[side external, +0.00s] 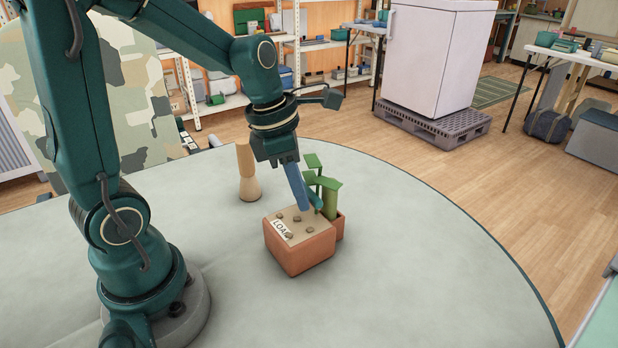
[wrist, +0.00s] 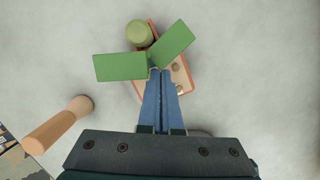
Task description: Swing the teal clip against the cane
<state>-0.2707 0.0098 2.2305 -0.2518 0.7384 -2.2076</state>
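A terracotta planter (side external: 303,255) labelled LOAM stands on the round pale table, with several pebbles on its tan top. A thick upright green cylinder (side external: 329,203) stands at its right side; it also shows in the wrist view (wrist: 139,33). Flat green plates (wrist: 120,66) spread out above the planter. A small teal piece (side external: 315,200) sits beside my fingers; I cannot tell whether it is the clip. No cane can be clearly told apart. My gripper (wrist: 161,72) points down at the plates' meeting point, blue fingers together. I see nothing held; contact at the tips is unclear.
A wooden peg-like post (side external: 247,172) stands left of the planter, and it shows at lower left in the wrist view (wrist: 62,122). The table (side external: 420,285) is clear to the right and front. Shelves, a white cabinet and a pallet stand beyond it.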

